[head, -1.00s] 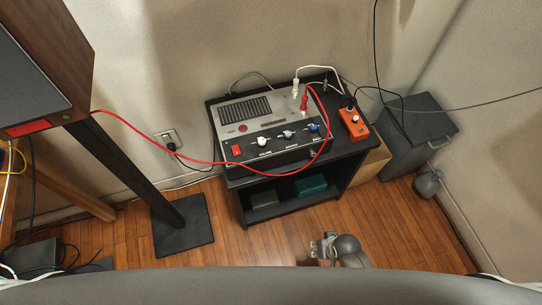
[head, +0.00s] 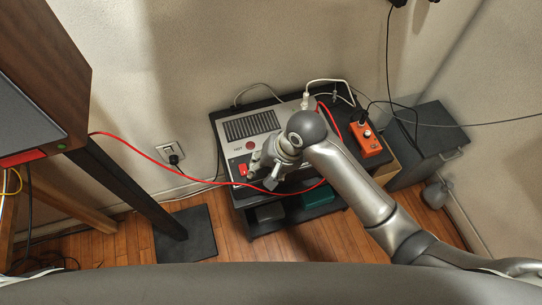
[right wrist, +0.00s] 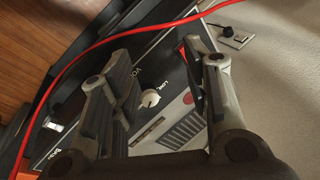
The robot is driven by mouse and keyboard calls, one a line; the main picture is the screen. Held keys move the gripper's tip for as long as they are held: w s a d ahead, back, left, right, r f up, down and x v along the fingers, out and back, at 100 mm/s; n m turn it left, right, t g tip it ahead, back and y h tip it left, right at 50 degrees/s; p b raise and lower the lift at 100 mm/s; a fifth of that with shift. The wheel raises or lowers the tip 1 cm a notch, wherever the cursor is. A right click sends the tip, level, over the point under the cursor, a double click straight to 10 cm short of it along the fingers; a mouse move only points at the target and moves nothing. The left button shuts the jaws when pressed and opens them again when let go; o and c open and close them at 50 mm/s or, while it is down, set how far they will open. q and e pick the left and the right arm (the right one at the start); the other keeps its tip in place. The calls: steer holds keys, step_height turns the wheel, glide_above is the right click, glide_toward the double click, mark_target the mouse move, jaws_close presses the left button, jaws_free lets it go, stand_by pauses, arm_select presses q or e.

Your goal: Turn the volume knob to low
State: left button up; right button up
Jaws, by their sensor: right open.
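The grey and black audio unit (head: 240,128) sits on a black shelf stand. My right arm comes in from the right, and my right gripper (head: 262,172) is over the left part of its front panel, hiding the knobs in the head view. In the right wrist view, the gripper (right wrist: 156,62) is open. A white knob (right wrist: 150,98) shows between its two fingers, nearer the left one, beside partly readable lettering starting "VO". Whether a finger touches the knob is unclear. My left gripper is out of view.
A red cable (head: 140,152) runs across the unit's front and also crosses the right wrist view (right wrist: 110,43). An orange box (head: 367,138) stands on the stand's right side. A wall socket (head: 171,153) is at the left. A dark cabinet (head: 425,135) stands at the right.

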steer(key=w+d+r+m+g+h, duration=0.1)
steer(key=w+d+r+m+h, duration=0.1)
steer(key=w+r+m+h, duration=0.4)
steer(key=f, duration=0.3)
steer(key=f+n+y, duration=0.1)
steer(key=f, duration=0.2)
steer(key=f+y+b, duration=0.1)
steer(key=f, duration=0.2)
steer(key=shift+s+a+f+n, duration=0.25)
steer(key=shift+a+f+n, duration=0.05)
steer(key=shift+f+n, duration=0.1)
steer(key=shift+c, duration=0.3)
steer(key=shift+r, duration=0.1)
jaws_close()
